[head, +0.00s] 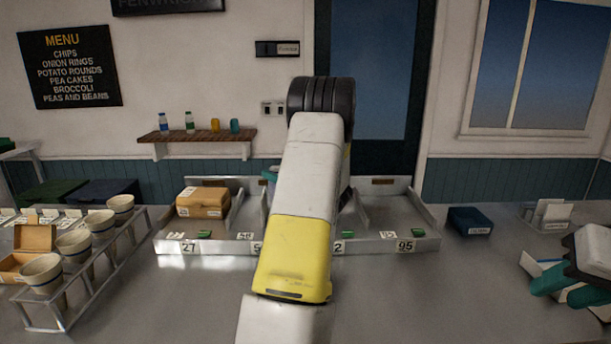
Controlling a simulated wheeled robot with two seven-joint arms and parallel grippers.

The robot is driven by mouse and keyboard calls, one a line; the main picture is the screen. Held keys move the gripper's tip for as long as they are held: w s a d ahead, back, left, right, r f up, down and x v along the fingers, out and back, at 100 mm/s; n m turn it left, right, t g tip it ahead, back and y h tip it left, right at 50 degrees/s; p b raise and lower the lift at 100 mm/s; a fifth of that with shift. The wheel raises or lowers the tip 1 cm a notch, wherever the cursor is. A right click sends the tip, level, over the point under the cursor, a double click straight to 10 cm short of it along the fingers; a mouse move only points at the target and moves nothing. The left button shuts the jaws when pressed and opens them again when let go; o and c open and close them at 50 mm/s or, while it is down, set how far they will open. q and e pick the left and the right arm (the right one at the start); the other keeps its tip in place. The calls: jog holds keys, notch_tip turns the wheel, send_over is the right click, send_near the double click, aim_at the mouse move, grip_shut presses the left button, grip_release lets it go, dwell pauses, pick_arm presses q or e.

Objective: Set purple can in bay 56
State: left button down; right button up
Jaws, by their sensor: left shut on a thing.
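No purple can shows; my left arm covers the middle of the view. My left gripper is mostly hidden behind that arm; only a teal bit of it (270,174) shows, above the rack of bays. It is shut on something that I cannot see. The bay rack (210,247) has front labels 27, one starting with 5 (257,247) and partly covered by my arm, one ending in 2, and 95. The bay behind the 5 label is partly hidden. My right gripper (568,288) is at the far right, its teal fingers apart, away from the rack.
A brown carton (203,203) sits in the bay at label 27. A wire stand (98,270) with several paper cups and an open carton (30,247) are at the left. A dark blue box (470,221) stands right of the rack. The bay at 95 looks empty.

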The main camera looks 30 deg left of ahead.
pick_arm(q)
jog(key=shift+f, duration=0.2)
jog(key=c, duration=0.7)
grip_release()
jog(key=shift+f, duration=0.15)
